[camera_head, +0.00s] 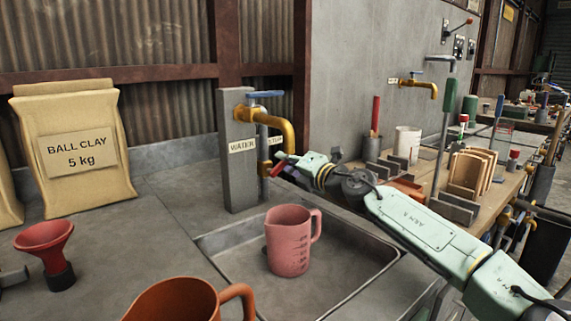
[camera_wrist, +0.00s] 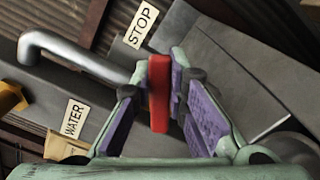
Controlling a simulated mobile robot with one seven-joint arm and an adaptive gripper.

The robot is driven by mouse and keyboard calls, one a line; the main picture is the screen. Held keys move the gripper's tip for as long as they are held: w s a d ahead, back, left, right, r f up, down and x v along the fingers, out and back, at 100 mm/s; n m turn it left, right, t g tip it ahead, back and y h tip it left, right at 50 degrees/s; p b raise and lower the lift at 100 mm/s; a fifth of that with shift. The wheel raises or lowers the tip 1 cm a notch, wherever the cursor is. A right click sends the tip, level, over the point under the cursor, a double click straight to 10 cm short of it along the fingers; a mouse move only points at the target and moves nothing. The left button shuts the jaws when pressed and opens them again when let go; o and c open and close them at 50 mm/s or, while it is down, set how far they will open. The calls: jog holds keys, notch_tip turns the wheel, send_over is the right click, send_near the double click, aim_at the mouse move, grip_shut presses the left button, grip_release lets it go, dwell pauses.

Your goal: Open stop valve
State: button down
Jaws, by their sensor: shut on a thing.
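The stop valve's red handle (camera_wrist: 159,93) lies between the purple-padded fingers of my gripper (camera_wrist: 158,90) in the wrist view. The fingers are shut on it. The white STOP label (camera_wrist: 140,25) is just above the handle there. In the head view, my gripper (camera_head: 284,163) is at the tap post, and a bit of the red handle (camera_head: 278,169) shows at its tip. The valve body behind the fingers is mostly hidden. The STOP label in the head view (camera_head: 275,142) is partly cut off by the brass spout.
The grey post (camera_head: 237,175) carries a blue-handled brass tap (camera_head: 266,115) and a WATER label. A pink measuring jug (camera_head: 289,240) stands in the sink (camera_head: 225,248) below my arm. A red funnel (camera_head: 45,240) and a clay bag (camera_head: 75,185) are at left.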

jog(key=shift+s+a+r+n, duration=0.15)
jog(key=shift+r+n, duration=0.2)
jog(key=shift+n, duration=0.55)
jog(key=c, duration=1.6)
grip_release()
jog(key=shift+o, duration=0.2)
jog(key=v, duration=1.2)
jog(key=shift+c, duration=0.6)
